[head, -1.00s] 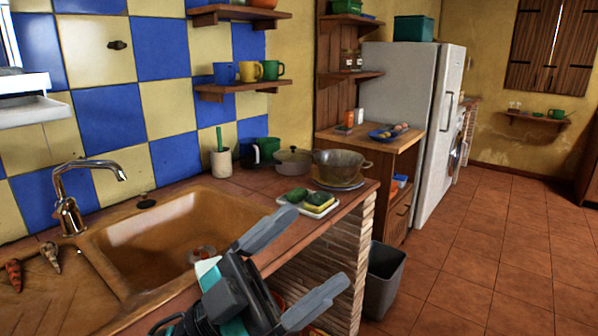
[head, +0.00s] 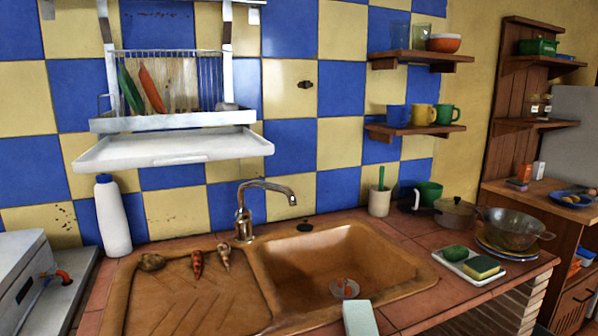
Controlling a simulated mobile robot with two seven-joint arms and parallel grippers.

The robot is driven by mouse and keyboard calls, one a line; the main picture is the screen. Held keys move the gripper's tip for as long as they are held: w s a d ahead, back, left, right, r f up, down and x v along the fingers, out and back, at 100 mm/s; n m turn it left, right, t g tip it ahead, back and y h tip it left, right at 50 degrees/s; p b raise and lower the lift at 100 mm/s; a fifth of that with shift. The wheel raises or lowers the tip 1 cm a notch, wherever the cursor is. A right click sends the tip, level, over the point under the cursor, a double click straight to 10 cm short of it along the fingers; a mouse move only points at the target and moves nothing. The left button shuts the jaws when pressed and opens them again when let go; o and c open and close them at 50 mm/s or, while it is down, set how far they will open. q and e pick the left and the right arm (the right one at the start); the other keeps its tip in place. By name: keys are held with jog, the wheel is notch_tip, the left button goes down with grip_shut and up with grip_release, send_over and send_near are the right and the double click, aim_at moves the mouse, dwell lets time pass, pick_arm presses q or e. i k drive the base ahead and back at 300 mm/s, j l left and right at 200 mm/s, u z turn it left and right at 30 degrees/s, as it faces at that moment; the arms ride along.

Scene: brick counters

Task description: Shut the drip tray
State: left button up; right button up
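The drip tray (head: 172,148) is a flat white tray in the upper left of the head view. It hangs below the white wall-mounted dish rack (head: 172,120) and sticks out from under it toward me, with its front edge well ahead of the rack. The rack holds a green and an orange item upright. Neither of my grippers shows in the head view now.
Below the tray stand a white bottle (head: 112,216) and the brown sink (head: 345,262) with its tap (head: 246,212). Shells lie on the drainboard. A pot (head: 455,212), a colander (head: 512,229) and a sponge tray (head: 462,262) are at right. Space before the tray looks clear.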

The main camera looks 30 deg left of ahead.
aim_at(161, 148)
jog(key=u, duration=1.4)
